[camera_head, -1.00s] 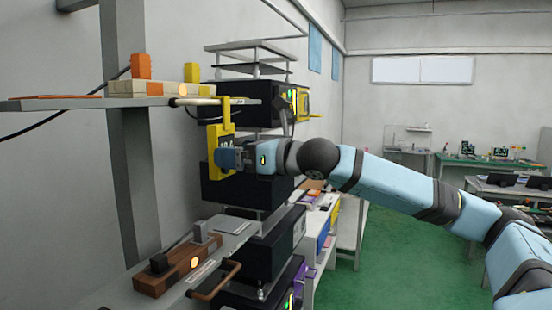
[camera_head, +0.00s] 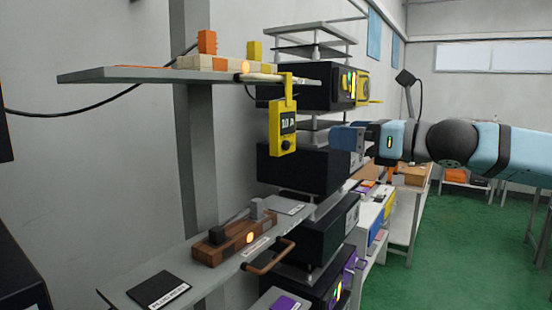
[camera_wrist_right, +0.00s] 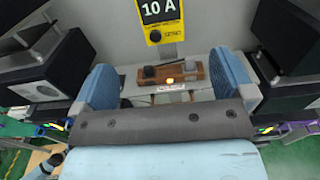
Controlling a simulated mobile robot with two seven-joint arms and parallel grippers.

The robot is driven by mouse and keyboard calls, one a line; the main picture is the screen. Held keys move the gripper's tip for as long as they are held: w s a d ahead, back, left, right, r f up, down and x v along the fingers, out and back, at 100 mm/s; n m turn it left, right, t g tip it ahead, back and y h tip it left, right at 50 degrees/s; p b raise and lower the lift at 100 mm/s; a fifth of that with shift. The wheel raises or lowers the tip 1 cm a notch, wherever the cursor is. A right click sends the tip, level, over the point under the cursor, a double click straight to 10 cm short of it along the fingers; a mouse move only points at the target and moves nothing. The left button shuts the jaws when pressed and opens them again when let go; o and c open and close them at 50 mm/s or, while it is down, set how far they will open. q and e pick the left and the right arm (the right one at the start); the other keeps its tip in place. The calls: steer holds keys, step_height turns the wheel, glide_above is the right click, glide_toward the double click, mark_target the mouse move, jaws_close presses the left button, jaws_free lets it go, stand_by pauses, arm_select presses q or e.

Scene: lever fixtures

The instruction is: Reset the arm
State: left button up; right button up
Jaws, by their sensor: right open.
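A brown wooden lever fixture (camera_head: 232,243) with a lit orange lamp sits on the lower grey shelf. A thin grey bar (camera_head: 236,219) runs between its dark block and a light grey block. The fixture also shows in the right wrist view (camera_wrist_right: 190,77), beyond the fingers. A yellow meter (camera_head: 283,128) reading "10 A" hangs from the upper shelf. My right gripper (camera_head: 342,138) is to the right of the meter, apart from it. In the wrist view its blue fingers (camera_wrist_right: 163,66) are wide apart with nothing held. My left gripper is out of view.
The upper shelf (camera_head: 120,74) carries a pale block fixture (camera_head: 215,63) with orange and yellow blocks and a lit lamp. Black boxes (camera_head: 300,168) stand stacked behind the meter. A brown handle (camera_head: 272,258) sticks out from the lower shelf. Green floor lies open at right.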

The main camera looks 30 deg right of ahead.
steer(key=w+a+f+m+g, duration=0.1)
steer(key=a+f+m, duration=0.35)
steer(key=f, duration=0.45)
steer(key=w+a+f+m+g+h, duration=0.15)
steer(key=a+f+m, duration=0.3)
steer(key=f, duration=0.55)
steer(key=w+a+f+m+g+y, duration=0.15)
steer(key=a+f+m, duration=0.3)
steer(key=f, duration=0.45)
steer(key=s+a+f+m+g+h, duration=0.2)
steer(key=s+f+m, duration=0.3)
steer(key=f+m, duration=0.25)
steer(key=s+a+f+m+g+h, duration=0.2)
steer(key=s+f+m, duration=0.3)
steer(key=f, duration=0.4)
steer(key=s+f+m+g+h, duration=0.1)
steer(key=s+f+m+g, duration=0.2)
steer(key=s+f+m, duration=0.3)
steer(key=s+f+m+g+h, duration=0.2)
steer(key=s+f+m, duration=0.2)
steer(key=s+m, duration=0.4)
steer(key=w+a+f+n+t+y+p, duration=0.1)
steer(key=w+a+f+t, duration=0.2)
steer(key=f, duration=0.2)
steer(key=w+a+f+n+t+y+p, duration=0.1)
steer(key=w+a+f+t+y, duration=0.1)
steer(key=f, duration=0.4)
steer(key=shift+w+a+f+t, duration=0.25)
steer(key=shift+w+a+t, duration=0.35)
steer(key=shift+t, duration=0.6)
